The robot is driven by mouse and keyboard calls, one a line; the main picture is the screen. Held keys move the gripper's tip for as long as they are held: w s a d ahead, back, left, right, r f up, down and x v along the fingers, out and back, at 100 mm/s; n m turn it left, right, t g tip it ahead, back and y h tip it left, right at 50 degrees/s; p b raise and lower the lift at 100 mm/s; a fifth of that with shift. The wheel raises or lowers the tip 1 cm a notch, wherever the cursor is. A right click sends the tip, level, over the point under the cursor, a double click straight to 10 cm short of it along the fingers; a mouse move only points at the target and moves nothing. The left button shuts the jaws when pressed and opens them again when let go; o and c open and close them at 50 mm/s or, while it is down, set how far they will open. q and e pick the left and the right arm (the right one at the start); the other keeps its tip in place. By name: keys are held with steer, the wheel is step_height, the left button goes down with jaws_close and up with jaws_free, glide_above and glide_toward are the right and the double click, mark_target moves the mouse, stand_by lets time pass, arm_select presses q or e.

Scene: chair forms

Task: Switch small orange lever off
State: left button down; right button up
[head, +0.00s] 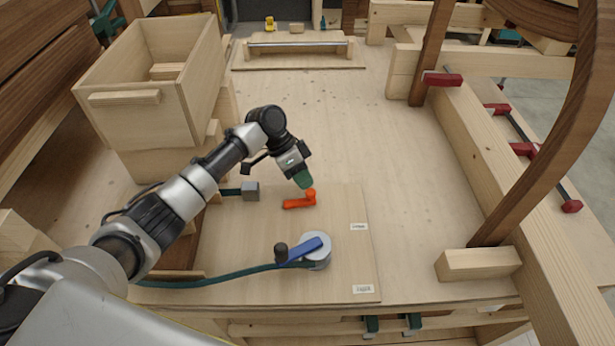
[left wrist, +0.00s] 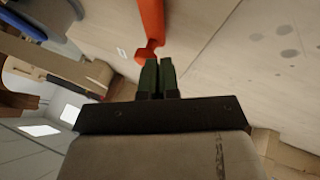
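The small orange lever (head: 298,203) lies on the wooden panel (head: 235,235), its arm pointing left from a raised round end at its right. My left gripper (head: 304,183) points down just above and behind that round end. In the left wrist view the orange lever (left wrist: 150,24) shows just beyond the fingertips (left wrist: 159,62). The two green fingers are together, with only a thin dark line between them, and hold nothing visible. I cannot tell whether they touch the lever. My right gripper is not in view.
A blue lever (head: 306,249) on a round grey fitting (head: 320,262) with a green hose sits nearer on the panel. A grey block (head: 250,191) is left of the orange lever. A wooden box (head: 150,120) stands at left. The tabletop (head: 370,120) behind is mostly clear.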

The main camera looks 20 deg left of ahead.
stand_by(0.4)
arm_select(q)
steer(key=shift+s+a+p, duration=0.15)
steer(key=shift+a+p, duration=0.1)
steer(key=shift+p, duration=0.15)
steer(key=shift+s+a+f, duration=0.1)
steer(key=shift+s+a, duration=0.1)
steer(key=shift+a, duration=0.1)
steer(key=b+v, duration=0.2)
steer(key=v, duration=0.5)
steer(key=shift+a+r, duration=0.2)
steer(key=shift+r, duration=0.05)
steer(key=shift+r, duration=0.1)
